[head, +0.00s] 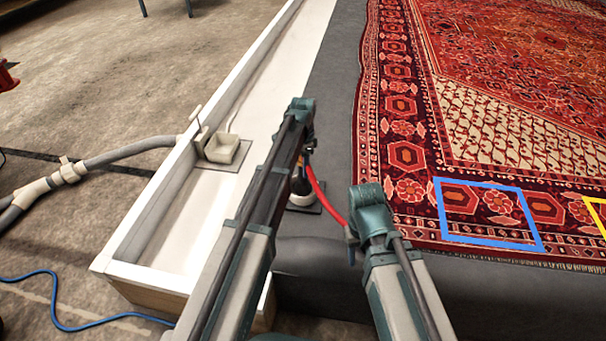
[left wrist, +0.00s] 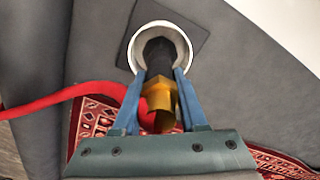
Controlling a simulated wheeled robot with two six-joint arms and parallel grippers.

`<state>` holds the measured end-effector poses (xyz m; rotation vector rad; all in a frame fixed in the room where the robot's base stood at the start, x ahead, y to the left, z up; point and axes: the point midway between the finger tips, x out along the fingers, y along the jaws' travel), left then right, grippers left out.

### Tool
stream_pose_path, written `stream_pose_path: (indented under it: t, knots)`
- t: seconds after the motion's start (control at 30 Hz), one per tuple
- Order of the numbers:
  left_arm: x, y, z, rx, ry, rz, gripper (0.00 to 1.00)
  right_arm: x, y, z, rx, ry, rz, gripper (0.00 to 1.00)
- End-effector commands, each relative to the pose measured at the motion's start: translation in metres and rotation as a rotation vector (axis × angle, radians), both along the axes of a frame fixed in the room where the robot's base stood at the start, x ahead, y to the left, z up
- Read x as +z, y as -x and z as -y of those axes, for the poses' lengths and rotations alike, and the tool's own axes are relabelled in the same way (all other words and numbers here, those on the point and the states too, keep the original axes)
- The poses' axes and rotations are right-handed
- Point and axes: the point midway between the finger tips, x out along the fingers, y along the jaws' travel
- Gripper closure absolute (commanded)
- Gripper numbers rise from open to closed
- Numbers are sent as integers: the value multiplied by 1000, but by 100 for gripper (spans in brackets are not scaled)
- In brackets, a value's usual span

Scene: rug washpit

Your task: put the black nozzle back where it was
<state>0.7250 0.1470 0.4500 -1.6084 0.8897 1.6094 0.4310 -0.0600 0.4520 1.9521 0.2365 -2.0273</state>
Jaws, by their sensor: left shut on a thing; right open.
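The black nozzle (left wrist: 158,55) has a brass fitting (left wrist: 160,97) and a red hose (left wrist: 60,99). My left gripper (left wrist: 157,82) is shut on it. The nozzle's black end lies over the opening of a white round holder (left wrist: 185,42) on a dark square plate. I cannot tell how deep the end is in the holder. In the head view, my left gripper (head: 301,180) is mostly behind my left arm, just above the white holder (head: 303,199). My right gripper (head: 350,252) is open, pointing down near the rug's left edge, beside the red hose (head: 325,203).
A patterned red rug (head: 500,100) lies on the grey surface (head: 335,100), with blue (head: 490,242) and yellow (head: 597,212) outlines. A white trough (head: 180,215) runs along the left with a beige box (head: 222,149) in it. A grey hose (head: 125,154) and blue cable (head: 55,300) lie left.

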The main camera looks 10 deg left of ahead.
Motion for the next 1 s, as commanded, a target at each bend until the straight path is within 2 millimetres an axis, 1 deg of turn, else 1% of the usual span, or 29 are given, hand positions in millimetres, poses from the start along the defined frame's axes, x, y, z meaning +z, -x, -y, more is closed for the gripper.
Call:
stream_pose_path:
  t: [0.03,0.1,0.33,0.5,0.53,0.67,0.7,1.0]
  knots:
    - [-12,0,0,0,0,0,100,-12,0,0,-1,0,0,50]
    - [-16,0,0,0,0,0,100,-16,0,0,-3,0,0,50]
    - [-13,0,0,0,0,0,100,-13,0,0,-4,0,0,50]
    - [-18,0,0,0,0,0,100,-18,0,0,-4,0,0,50]
    - [-17,0,0,0,0,0,55,-17,0,0,-5,0,1,50]
    - [-16,0,0,0,0,0,31,-16,0,0,-4,0,0,50]
    - [-16,0,0,0,0,0,28,-16,0,0,-4,0,0,50]
    - [-15,0,0,0,0,0,28,-15,0,0,-4,0,0,50]
